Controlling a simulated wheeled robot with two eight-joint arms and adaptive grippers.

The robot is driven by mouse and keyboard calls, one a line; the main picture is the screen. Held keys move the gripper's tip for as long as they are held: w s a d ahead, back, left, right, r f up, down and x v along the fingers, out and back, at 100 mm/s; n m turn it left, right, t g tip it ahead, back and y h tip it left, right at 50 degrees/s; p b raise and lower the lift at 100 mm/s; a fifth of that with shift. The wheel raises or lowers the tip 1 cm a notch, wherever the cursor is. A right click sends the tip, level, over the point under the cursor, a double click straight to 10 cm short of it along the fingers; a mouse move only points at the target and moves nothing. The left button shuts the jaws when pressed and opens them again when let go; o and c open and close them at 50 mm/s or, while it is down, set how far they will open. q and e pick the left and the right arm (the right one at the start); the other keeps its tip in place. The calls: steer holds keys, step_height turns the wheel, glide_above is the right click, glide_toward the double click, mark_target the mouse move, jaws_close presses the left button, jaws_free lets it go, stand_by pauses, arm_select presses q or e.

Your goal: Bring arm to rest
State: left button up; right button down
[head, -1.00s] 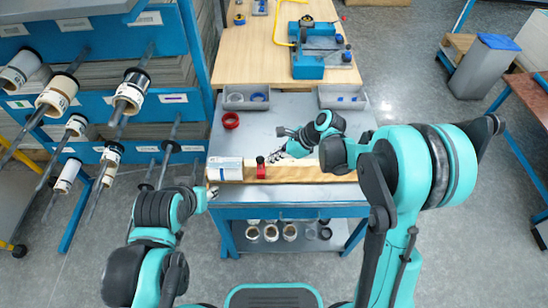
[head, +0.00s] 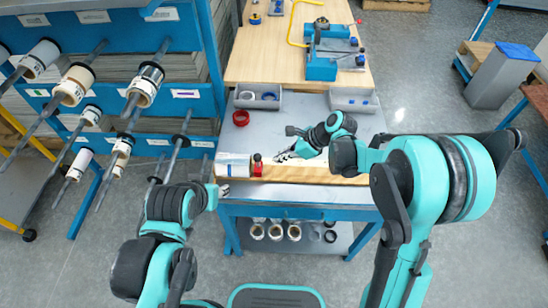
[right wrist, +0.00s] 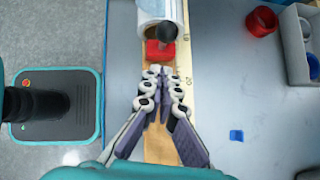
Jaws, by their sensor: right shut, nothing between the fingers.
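My right gripper (head: 281,157) is over the wooden board on the bench, its fingers shut and empty. In the right wrist view the closed fingertips (right wrist: 161,72) point at a small red tool with a black knob (right wrist: 157,52), close to it; I cannot tell whether they touch. The red tool (head: 257,168) stands against the right end of a white roll (head: 233,167), which also shows in the right wrist view (right wrist: 158,12). My left gripper (head: 222,190) is at the bench's front left edge, mostly hidden by its wrist; its jaws are too small to read.
A rack with several rolls on rods (head: 75,85) stands at the left. Small bins (head: 258,99) and a red ring (head: 240,118) sit at the bench's back. A wooden table (head: 262,55) with a blue device (head: 325,62) lies beyond.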

steer(key=p+v, duration=0.2)
steer(key=v, duration=0.8)
steer(key=shift+p, duration=0.35)
steer(key=s+d+r+n+t+h+b, duration=0.1)
steer(key=s+d+n+t+h, duration=0.2)
steer(key=s+d+n, duration=0.3)
steer(key=s+d+r+n+t+h+b, duration=0.1)
steer(key=s+d+r+n+t+h, duration=0.1)
steer(key=s+d+n+h, duration=0.2)
steer(key=s+d+n, duration=0.3)
steer(key=s+n, duration=0.4)
steer(key=n, duration=0.3)
steer(key=shift+s+r+t+h, duration=0.2)
steer(key=shift+s+t+h, duration=0.1)
steer(key=shift+t, duration=0.1)
steer(key=shift+a, duration=0.1)
